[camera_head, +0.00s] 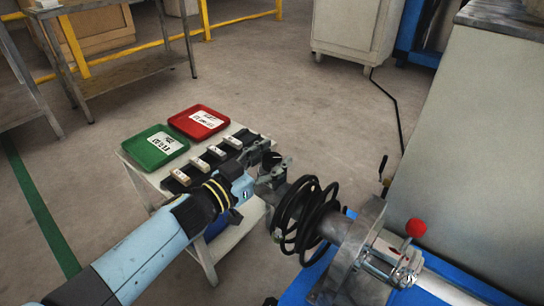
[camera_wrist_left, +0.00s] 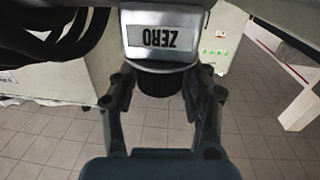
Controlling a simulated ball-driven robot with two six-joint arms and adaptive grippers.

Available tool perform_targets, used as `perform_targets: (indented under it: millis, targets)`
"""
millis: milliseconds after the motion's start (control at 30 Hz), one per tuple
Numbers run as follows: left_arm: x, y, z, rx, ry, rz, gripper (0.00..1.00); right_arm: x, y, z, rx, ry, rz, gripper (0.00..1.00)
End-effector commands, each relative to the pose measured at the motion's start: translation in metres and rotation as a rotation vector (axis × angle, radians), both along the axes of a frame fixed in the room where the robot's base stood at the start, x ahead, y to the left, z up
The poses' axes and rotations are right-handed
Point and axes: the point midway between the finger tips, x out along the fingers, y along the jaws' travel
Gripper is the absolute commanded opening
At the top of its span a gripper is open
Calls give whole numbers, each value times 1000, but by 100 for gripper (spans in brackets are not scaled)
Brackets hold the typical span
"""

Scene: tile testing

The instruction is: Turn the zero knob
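In the left wrist view a pale housing with an upside-down ZERO label (camera_wrist_left: 163,37) shows at the top. The black round knob (camera_wrist_left: 162,82) shows just below the label. My left gripper (camera_wrist_left: 160,95) has one finger on each side of the knob, with the fingers spaced about a knob's width apart; whether they press on it I cannot tell. In the head view my left gripper (camera_head: 266,165) is by a grey metal part (camera_head: 272,182) left of black coils, and the knob cannot be made out there. My right gripper is not in view.
Black coils (camera_head: 308,217) and a metal assembly with a red ball lever (camera_head: 416,228) stand close on the right. Behind the gripper is a small table with a green tray (camera_head: 154,147), a red tray (camera_head: 198,122) and several small blocks. A large grey cabinet (camera_head: 480,150) fills the right.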

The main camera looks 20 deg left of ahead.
Motion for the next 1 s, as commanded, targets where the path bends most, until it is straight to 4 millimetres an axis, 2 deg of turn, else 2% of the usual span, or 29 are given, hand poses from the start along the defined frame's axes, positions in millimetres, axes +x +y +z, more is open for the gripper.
perform_targets:
  millis: [33, 100, 367, 467, 567, 800, 1000]
  targets:
    - [0, 0, 0, 0, 0, 0, 55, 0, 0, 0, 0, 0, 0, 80]
    - [0, 0, 0, 0, 0, 0, 63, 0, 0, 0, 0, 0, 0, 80]
    - [0, 0, 0, 1, 0, 0, 63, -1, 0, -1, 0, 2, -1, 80]
    - [-7, 4, -1, 1, 0, 0, 63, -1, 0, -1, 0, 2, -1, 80]
    - [-22, 10, -1, 2, 1, -1, 63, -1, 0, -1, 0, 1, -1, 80]
    - [-71, 33, -1, 3, 3, -1, 63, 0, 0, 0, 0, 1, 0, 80]
    - [-100, 47, -1, 2, 1, -1, 63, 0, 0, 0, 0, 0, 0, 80]
